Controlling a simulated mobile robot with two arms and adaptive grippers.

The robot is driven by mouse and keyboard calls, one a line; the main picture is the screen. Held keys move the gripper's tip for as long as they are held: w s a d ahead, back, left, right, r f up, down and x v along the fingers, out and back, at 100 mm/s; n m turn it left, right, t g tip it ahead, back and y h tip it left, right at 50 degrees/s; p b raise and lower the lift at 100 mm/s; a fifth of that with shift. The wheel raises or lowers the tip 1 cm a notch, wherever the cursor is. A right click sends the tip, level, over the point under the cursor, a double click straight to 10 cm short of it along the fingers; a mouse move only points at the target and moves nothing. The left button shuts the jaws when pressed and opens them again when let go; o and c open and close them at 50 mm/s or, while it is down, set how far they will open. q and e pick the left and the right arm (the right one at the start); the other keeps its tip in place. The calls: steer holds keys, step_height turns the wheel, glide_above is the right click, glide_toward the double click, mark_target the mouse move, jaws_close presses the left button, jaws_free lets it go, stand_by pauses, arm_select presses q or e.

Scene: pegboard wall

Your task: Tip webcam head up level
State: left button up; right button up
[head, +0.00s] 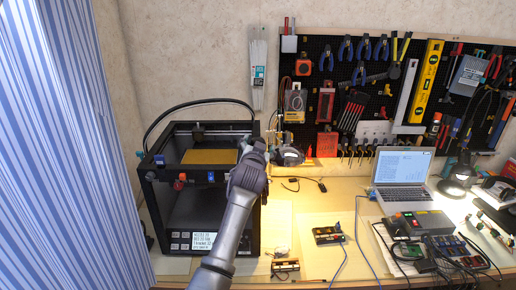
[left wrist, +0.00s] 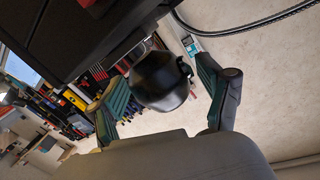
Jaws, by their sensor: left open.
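The webcam head (left wrist: 160,82) is a black, rounded body in the left wrist view, below the edge of a dark frame. My left gripper (left wrist: 165,105) is open, one finger on each side of the webcam head. A gap shows between the head and the right finger; I cannot tell whether the left finger touches it. The webcam's exact tilt is unclear there. My right gripper is out of view.
The pegboard (head: 345,85) with tools hangs behind the bench. An open laptop (head: 402,167), a lamp (head: 460,175) and electronics stand at the right. A black cable (head: 195,104) arches over the printer. A striped curtain (head: 70,150) fills the left. Some bench surface is bare at the middle.

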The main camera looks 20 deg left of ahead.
arm_select(q)
steer(key=s+d, duration=0.1)
steer(key=s, duration=1)
steer(key=shift+s+d+r, duration=0.35)
steer(key=shift+d+r, duration=0.05)
steer(key=shift+r, duration=0.05)
